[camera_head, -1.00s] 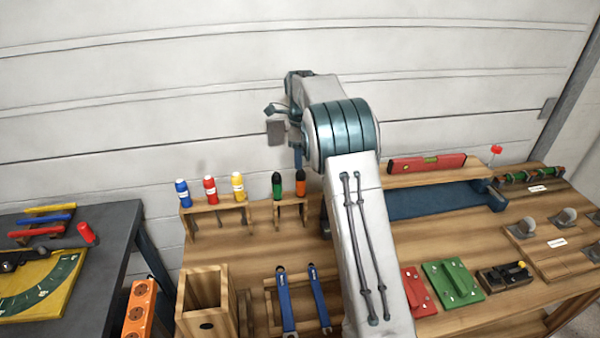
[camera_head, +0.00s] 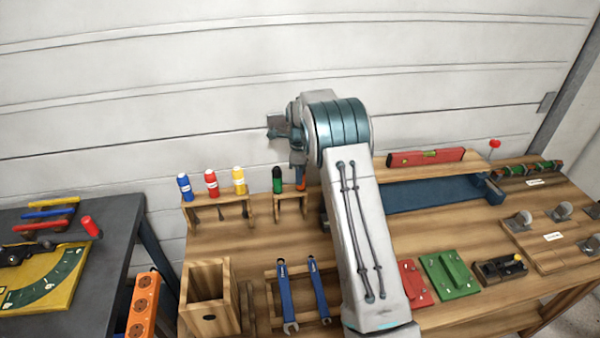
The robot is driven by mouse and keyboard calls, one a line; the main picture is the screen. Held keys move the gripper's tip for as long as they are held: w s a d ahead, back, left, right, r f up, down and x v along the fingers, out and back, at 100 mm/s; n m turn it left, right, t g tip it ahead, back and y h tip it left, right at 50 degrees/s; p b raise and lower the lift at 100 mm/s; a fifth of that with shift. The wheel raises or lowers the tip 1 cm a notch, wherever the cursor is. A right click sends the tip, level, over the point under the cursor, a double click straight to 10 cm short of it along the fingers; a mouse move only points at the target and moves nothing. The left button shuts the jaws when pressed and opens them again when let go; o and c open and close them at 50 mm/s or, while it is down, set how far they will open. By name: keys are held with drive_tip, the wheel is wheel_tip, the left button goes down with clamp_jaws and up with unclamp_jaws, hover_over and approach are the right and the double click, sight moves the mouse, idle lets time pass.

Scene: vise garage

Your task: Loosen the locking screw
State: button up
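My arm rises over the workbench, and its wrist end (camera_head: 284,128) is above the screwdriver rack. My gripper (camera_head: 298,172) is mostly hidden by the wrist and small in view; I cannot tell whether it is open or shut. It overlaps an orange-handled screwdriver (camera_head: 301,184) in the picture, and I cannot tell if it touches it. A green-handled screwdriver (camera_head: 277,180) stands upright beside it in the small wooden rack (camera_head: 290,197). A red knob (camera_head: 494,144) stands on a thin rod near the blue vise (camera_head: 430,196). I cannot make out which part is the locking screw.
Blue, red and yellow bottles (camera_head: 212,183) stand left of the rack. Two blue wrenches (camera_head: 286,290) lie in a front holder beside an open wooden box (camera_head: 208,300). A red level (camera_head: 426,157) lies on the back shelf. A yellow angle plate (camera_head: 45,275) is on the left table.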

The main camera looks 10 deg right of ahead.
drive_tip(key=c, duration=0.5)
drive_tip(key=shift+r+p, duration=2.05)
drive_tip(key=shift+r, duration=1.9)
drive_tip(key=shift+c, duration=0.2)
drive_tip(key=shift+r, duration=2.4)
